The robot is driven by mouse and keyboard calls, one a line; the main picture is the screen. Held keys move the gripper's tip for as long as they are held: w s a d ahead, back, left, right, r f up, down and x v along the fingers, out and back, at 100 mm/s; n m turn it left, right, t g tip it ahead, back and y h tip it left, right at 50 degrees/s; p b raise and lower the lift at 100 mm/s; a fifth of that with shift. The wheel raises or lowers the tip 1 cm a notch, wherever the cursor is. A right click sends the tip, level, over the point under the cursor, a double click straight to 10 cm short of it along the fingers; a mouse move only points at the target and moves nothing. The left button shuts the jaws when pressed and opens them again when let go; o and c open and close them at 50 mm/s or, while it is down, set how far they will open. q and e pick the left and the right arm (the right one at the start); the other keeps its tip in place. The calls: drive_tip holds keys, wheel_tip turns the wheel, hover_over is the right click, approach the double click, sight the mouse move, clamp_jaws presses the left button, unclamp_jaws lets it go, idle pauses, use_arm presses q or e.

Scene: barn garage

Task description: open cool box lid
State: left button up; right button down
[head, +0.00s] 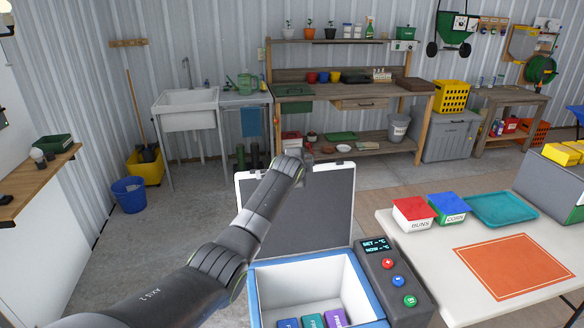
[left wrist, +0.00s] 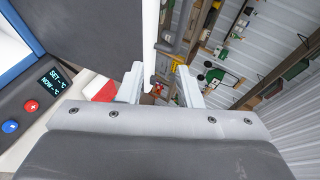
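The cool box (head: 262,262) has a blue rim and a white inside, at the bottom centre of the head view. Its lid (head: 325,222) stands raised, close to upright, at the back of the box, with a dark grey inner panel and white border. It also shows in the left wrist view (left wrist: 90,28). My left gripper reaches to the lid's top edge; in the left wrist view its fingers (left wrist: 160,88) are spread apart, with the lid's white edge between them and gaps visible. Whether either finger touches the lid is unclear. My right gripper is in neither view.
Blue, teal and purple packs (head: 335,318) lie in the box. A control panel (head: 392,275) with a display and buttons is at its right side. A white table (head: 425,250) with red and blue boxes, a teal tray (head: 502,208) and an orange mat stands to the right.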

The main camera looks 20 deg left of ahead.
use_arm(q)
drive_tip(key=b+v, duration=0.2)
drive_tip(key=v, duration=1)
drive_tip(key=shift+s+r, duration=0.15)
drive_tip(key=shift+s, duration=0.15)
